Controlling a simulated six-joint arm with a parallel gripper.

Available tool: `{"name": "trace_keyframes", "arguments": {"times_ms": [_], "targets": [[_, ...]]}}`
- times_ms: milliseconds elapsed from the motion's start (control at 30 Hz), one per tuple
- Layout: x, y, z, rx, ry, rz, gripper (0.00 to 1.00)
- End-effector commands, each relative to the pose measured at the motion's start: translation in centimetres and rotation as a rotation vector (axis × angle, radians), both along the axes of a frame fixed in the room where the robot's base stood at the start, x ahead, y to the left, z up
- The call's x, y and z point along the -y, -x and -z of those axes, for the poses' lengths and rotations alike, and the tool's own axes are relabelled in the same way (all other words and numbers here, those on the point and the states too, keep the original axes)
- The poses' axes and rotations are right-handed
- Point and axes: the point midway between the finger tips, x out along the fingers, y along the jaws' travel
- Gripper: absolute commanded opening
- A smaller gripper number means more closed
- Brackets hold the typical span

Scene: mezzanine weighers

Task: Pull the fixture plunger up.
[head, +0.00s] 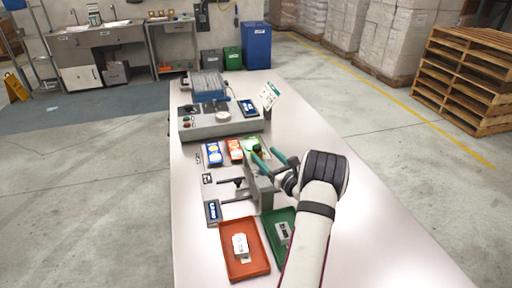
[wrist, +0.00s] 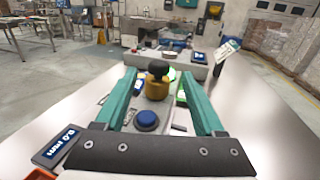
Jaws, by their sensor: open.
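The fixture (head: 262,192) is a grey block with a dark clamp handle, standing on the white table. In the wrist view, a plunger with a black knob (wrist: 158,67) and a brass-yellow body (wrist: 157,88) stands upright on it, beyond a round blue button (wrist: 147,120). My gripper (wrist: 158,75) is open, its two teal fingers on either side of the knob in the picture, with visible gaps. I cannot tell the depth between fingertips and knob. In the head view my gripper (head: 268,155) is above the fixture's far end and partly hides the plunger area.
An orange tray (head: 228,271) and a green tray (head: 273,262) each hold a small device at the near end. A small display (head: 212,211) sits left of the fixture. Coloured pads and a grey weigher (head: 222,128) stand beyond. The table's right side is clear.

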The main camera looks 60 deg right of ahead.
Motion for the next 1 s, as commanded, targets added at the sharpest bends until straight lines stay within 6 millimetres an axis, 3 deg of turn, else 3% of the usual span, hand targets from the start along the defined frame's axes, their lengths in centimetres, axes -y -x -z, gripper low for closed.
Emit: {"name": "trace_keyframes", "arguments": {"times_ms": [100,267,633,1000], "targets": [[1.3,-2.5,0.0,0.0,0.001,-0.003,0.71],[2.5,-4.4,0.0,0.0,0.0,-0.003,0.71],[2.9,-5.1,0.0,-0.001,-0.001,-0.001,0.71],[2.9,-5.1,0.0,-0.001,-0.001,-0.002,0.04]]}}
